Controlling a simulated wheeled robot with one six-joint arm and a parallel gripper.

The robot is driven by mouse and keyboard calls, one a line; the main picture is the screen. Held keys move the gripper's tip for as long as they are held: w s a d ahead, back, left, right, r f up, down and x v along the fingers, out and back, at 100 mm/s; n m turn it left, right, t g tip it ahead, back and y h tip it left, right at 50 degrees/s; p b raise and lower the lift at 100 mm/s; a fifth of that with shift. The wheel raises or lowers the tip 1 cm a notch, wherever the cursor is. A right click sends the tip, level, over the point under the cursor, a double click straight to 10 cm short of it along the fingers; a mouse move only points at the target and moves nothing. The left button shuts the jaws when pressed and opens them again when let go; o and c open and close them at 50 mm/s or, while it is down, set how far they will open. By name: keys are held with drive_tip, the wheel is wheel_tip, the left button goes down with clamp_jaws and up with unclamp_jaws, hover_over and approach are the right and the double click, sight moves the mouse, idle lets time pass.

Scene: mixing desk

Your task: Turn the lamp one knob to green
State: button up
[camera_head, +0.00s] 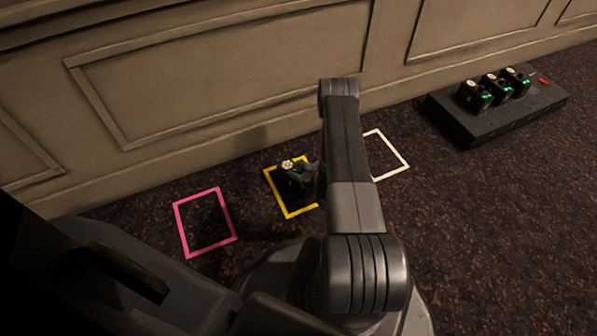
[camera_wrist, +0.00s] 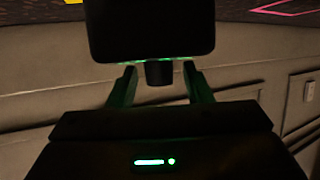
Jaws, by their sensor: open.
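In the wrist view a black box-shaped unit (camera_wrist: 150,28) fills the top middle, with green light along its near edge. A short dark knob (camera_wrist: 159,73) sticks out from that edge. My gripper (camera_wrist: 160,84) is open, with one finger on each side of the knob and a gap visible on both sides. In the head view a small black unit with a pale round top (camera_head: 287,165) stands inside the yellow square (camera_head: 285,209), beside my arm; the arm partly hides it. No label is readable, and I cannot see the knob's pointer.
A black console (camera_head: 477,127) at the right bears three black units (camera_head: 495,88) with green lights, and a red button (camera_head: 543,80). A pink square (camera_head: 180,228) and a white square (camera_head: 397,153) lie empty on the carpet. A panelled wall (camera_head: 220,75) stands close behind.

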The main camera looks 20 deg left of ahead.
drive_tip(key=shift+a, duration=0.15)
drive_tip(key=c, duration=1)
drive_tip(key=shift+m+t, duration=0.3)
drive_tip(key=m+t+h, duration=0.1)
drive_tip(key=m+t, duration=0.1)
drive_tip(key=shift+s+a+m+t+h, duration=0.1)
drive_tip(key=shift+m+t+h, duration=0.2)
drive_tip(key=m+t+h, duration=0.4)
drive_tip(key=m, duration=0.1)
drive_tip(key=m+t+h, duration=0.2)
drive_tip(key=m+h, duration=0.3)
drive_tip(key=h, duration=0.1)
drive_tip(key=shift+m+h, duration=1.2)
drive_tip(key=shift+h, duration=0.1)
